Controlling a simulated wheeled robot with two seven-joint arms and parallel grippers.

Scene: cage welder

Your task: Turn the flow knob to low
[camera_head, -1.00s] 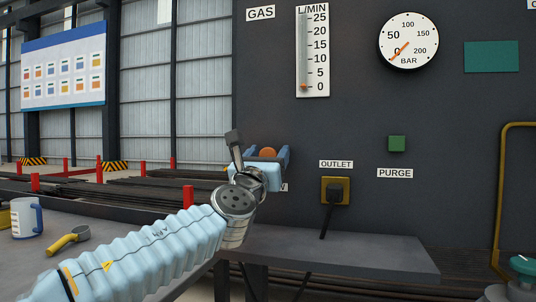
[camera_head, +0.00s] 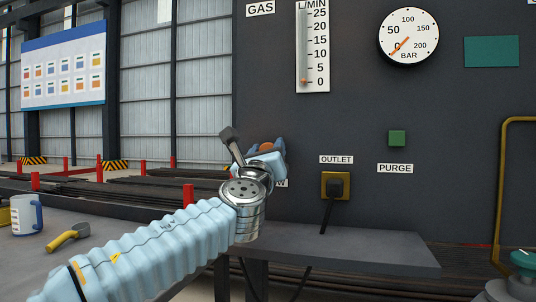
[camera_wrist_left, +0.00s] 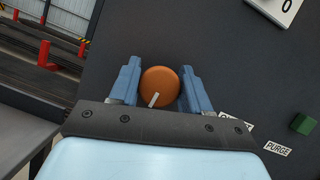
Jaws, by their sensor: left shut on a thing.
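The round orange flow knob (camera_wrist_left: 160,86) sits on the dark panel, with a white pointer mark at its lower edge in the left wrist view. My left gripper (camera_wrist_left: 161,85) is shut on it, one blue finger on each side. In the head view my left gripper (camera_head: 267,149) is tilted against the panel, and only a little of the orange knob (camera_head: 266,148) shows between its fingers. The label by the knob is mostly hidden behind my wrist. The flow gauge (camera_head: 313,47) has its orange marker at 0. My right gripper is not in view.
The outlet (camera_head: 335,186) with a plugged cable is to the right of the knob. The green purge button (camera_head: 397,138) and a pressure dial (camera_head: 408,38) are further right. A grey shelf (camera_head: 350,247) juts out below. A mug (camera_head: 27,215) stands at left.

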